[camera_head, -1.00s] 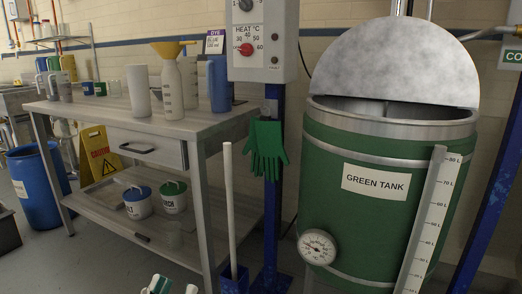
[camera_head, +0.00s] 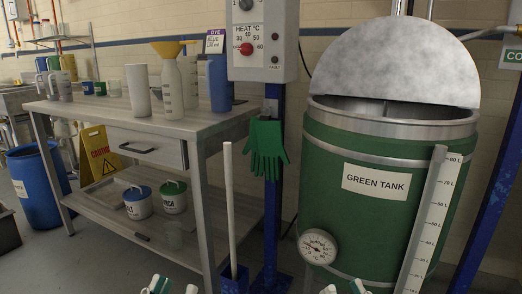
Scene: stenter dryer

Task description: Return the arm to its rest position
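My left gripper (camera_head: 174,289) shows only by its white and green fingertips at the bottom edge, left of the middle. The two tips stand apart with a gap between them, and nothing is seen in the gap. My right gripper (camera_head: 343,290) shows its fingertips at the bottom edge, below the dial gauge of the green tank (camera_head: 340,210). Its tips are also apart, with nothing seen between them. The rest of both grippers and both arms is below the picture.
A metal workbench (camera_head: 200,125) with bottles and cups stands at the left, two lidded buckets on its lower shelf. A control box (camera_head: 262,60) on a blue post has green gloves (camera_head: 266,147) below it. A white rod (camera_head: 230,210) stands in a blue holder.

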